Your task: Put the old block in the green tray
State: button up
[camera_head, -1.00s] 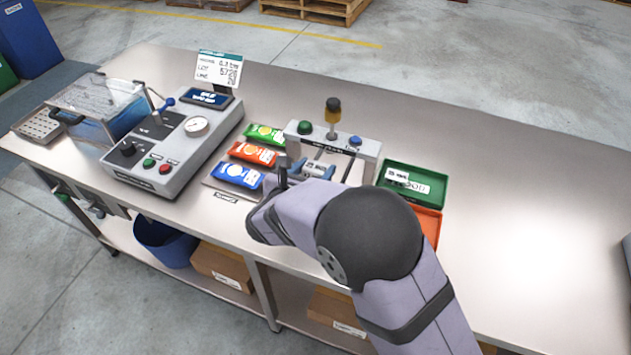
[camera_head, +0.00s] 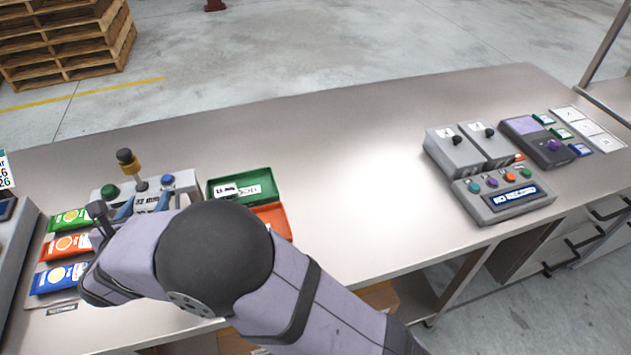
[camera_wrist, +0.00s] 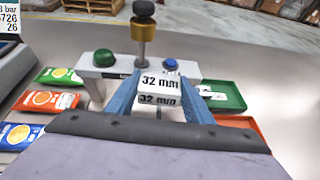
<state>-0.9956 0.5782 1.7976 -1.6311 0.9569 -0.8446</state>
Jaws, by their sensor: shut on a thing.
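My gripper (camera_head: 148,204) is shut on a white block (camera_wrist: 160,82) marked "32 mm", held between its blue fingers. The block is in front of the grey fixture (camera_wrist: 98,86) with a green knob, a blue knob and a yellow-and-black plunger; whether it touches the fixture I cannot tell. The green tray (camera_head: 256,178) lies just right of the fixture and holds a small white marked piece (camera_head: 226,189) beside a white label. The tray also shows at the right in the wrist view (camera_wrist: 232,97). My arm hides part of the fixture's front.
An orange tray (camera_head: 274,219) adjoins the green tray in front, partly hidden by my arm. Green, orange and blue packets (camera_head: 66,245) lie left of the fixture. A control box (camera_head: 502,200) and other devices stand at the right. The middle bench is clear.

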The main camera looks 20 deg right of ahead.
jog(key=w+d+m+g+h+b, duration=0.15)
jog(key=w+d+m+h, duration=0.35)
jog(key=d, duration=0.8)
jog(key=m+g+h+b, duration=0.6)
jog(key=m+g+h, duration=0.1)
jog(key=m+g, duration=0.5)
send_over(368, 199)
notch_tip(368, 199, down, 4)
jog(key=shift+f+p, duration=0.4)
jog(key=shift+f, duration=4.45)
jog(key=shift+f, duration=0.1)
jog(key=o, duration=1.2)
